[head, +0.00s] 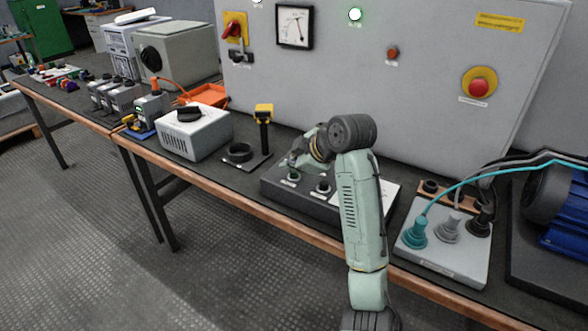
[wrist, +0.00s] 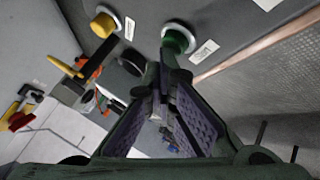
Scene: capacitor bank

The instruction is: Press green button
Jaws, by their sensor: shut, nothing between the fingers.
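The green button (wrist: 178,38) has a pale round collar and stands on a grey box beside a small white label in the wrist view. In the head view, the green button (head: 293,175) is small, near the left end of the dark control box (head: 275,190). My gripper (wrist: 168,72) is shut and empty, its fingertips right at the green button's near side. I cannot tell whether they touch it. In the head view my gripper (head: 295,163) is small and partly covered by my arm, just above the button.
A yellow button (wrist: 104,23) sits left of the green one in the wrist view. A grey panel (head: 420,75) with a lit green lamp (head: 355,14) and a red emergency stop (head: 479,87) stands behind. A yellow-topped post (head: 264,125) is to the left.

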